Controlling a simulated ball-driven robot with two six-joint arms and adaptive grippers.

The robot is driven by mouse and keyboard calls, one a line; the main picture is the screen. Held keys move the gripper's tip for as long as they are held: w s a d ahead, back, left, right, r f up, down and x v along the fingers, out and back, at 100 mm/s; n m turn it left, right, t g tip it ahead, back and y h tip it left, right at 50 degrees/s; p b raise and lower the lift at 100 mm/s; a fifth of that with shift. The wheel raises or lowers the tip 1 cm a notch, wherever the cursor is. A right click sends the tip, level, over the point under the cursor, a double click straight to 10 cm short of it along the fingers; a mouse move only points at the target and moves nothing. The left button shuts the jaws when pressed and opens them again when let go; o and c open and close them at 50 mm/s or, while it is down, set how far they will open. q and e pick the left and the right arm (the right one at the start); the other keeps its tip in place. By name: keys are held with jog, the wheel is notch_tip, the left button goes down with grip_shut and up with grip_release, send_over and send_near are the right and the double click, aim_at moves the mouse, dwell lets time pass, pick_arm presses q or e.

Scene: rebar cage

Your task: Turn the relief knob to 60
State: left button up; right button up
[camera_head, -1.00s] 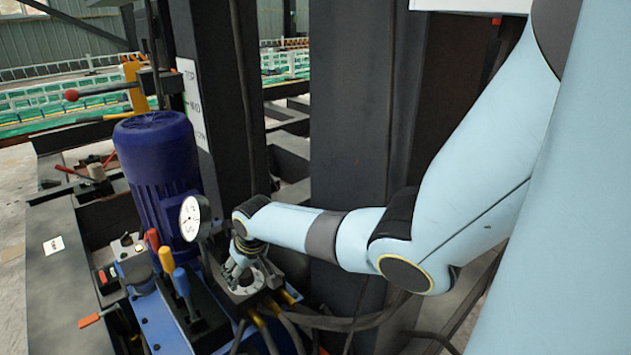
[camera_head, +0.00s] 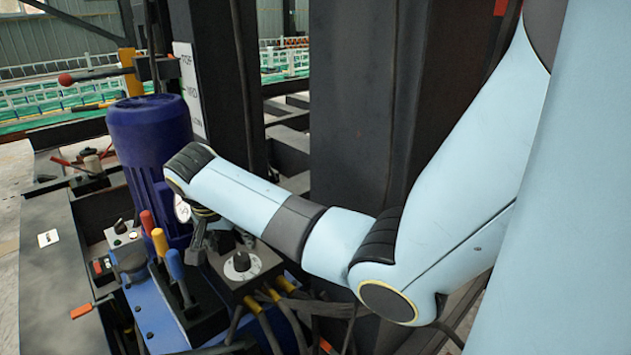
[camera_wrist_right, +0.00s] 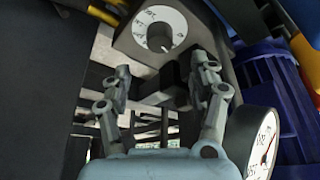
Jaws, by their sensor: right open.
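The relief knob (camera_head: 241,262) is a dark knob on a round white dial, on top of a dark box in the head view. In the right wrist view the knob (camera_wrist_right: 159,37) and its scale face the camera near the top; the numbers are too small to read surely. My right gripper (camera_head: 220,242) is up and left of the dial, apart from it and partly hidden under my wrist. In the right wrist view my right gripper (camera_wrist_right: 165,78) has its fingers spread, with nothing held between them. My left gripper is out of view.
A blue motor (camera_head: 150,155) stands behind my wrist. A pressure gauge (camera_head: 182,209) is partly hidden by it. Red, yellow and blue levers (camera_head: 161,243) stand left of the knob box. Hoses (camera_head: 285,325) run in front of it, and a dark column (camera_head: 365,110) rises behind my arm.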

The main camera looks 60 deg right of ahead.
jog(key=s+a+f+n+b, duration=0.1)
jog(key=s+f+n, duration=0.1)
jog(key=s+f, duration=0.6)
jog(key=s+a+f+n+g+y+b, duration=0.1)
jog(key=s+a+f+n, duration=0.1)
jog(key=s+f, duration=0.6)
jog(key=s+a+f+n+y, duration=0.1)
jog(key=s+f+n, duration=0.3)
jog(key=s+f, duration=0.4)
jog(key=shift+s+a+f+b, duration=0.15)
jog(key=shift+a+f, duration=0.1)
jog(key=shift+f, duration=0.85)
jog(key=shift+a+f+b, duration=0.1)
jog(key=shift+a+f, duration=0.1)
jog(key=shift+f, duration=0.85)
jog(key=shift+s+a+f+b, duration=0.15)
jog(key=shift+a+f, duration=0.1)
jog(key=shift+f, duration=0.85)
jog(key=shift+s+f+n, duration=0.25)
jog(key=shift+n, duration=0.05)
